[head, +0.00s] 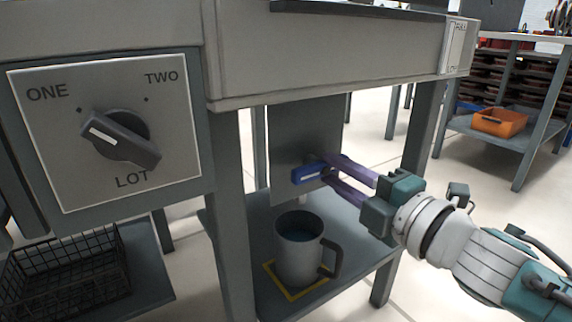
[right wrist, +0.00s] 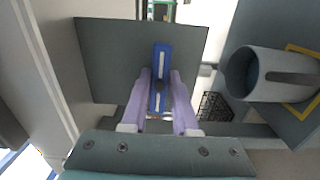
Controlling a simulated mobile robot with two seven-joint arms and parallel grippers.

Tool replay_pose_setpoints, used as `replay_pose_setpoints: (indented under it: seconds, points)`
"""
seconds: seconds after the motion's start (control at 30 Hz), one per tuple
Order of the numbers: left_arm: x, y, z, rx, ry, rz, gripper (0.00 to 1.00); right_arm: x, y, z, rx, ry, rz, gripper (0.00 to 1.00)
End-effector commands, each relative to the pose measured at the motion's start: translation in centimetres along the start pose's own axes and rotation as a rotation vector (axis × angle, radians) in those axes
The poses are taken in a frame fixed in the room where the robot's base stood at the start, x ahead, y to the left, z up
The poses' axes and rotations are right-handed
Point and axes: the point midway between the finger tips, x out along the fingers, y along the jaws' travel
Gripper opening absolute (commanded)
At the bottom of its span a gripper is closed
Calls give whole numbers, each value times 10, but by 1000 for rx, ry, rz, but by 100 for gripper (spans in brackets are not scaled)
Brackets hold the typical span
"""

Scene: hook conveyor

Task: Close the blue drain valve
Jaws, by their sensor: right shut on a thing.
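The blue drain valve handle (head: 309,173) sits on a grey plate (head: 290,140) under the bench, and lies nearly level, slightly tilted, in the head view. My right gripper (head: 328,168) reaches it from the right, with its purple fingers on either side of the handle. In the right wrist view the blue handle (right wrist: 161,80) stands between the two fingers (right wrist: 160,95), which are shut on it. A grey mug (head: 298,248) with dark liquid inside stands below the valve; it also shows in the right wrist view (right wrist: 243,75). My left gripper is not in view.
The mug stands in a yellow-outlined square (head: 292,295) on the lower shelf (head: 350,262). A dial panel (head: 105,130) is at the left, above a black wire basket (head: 65,275). An orange bin (head: 498,122) is on a far rack. Bench legs flank the valve.

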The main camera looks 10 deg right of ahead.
Motion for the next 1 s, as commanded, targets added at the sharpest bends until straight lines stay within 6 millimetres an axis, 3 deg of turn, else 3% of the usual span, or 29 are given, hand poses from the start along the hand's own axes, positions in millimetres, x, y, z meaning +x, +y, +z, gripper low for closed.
replay_pose_setpoints:
  seconds: [0.27,0.3,0.53,0.83,1.0]
  points:
    - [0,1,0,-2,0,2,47,0,0,0,6,0,0,0]
    - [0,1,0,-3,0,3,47,0,0,0,6,0,0,30]
    - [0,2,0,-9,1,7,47,0,0,0,3,0,0,56]
    - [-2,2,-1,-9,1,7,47,-2,0,0,2,0,-1,57]
    - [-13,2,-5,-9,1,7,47,-24,2,0,3,-1,-4,57]
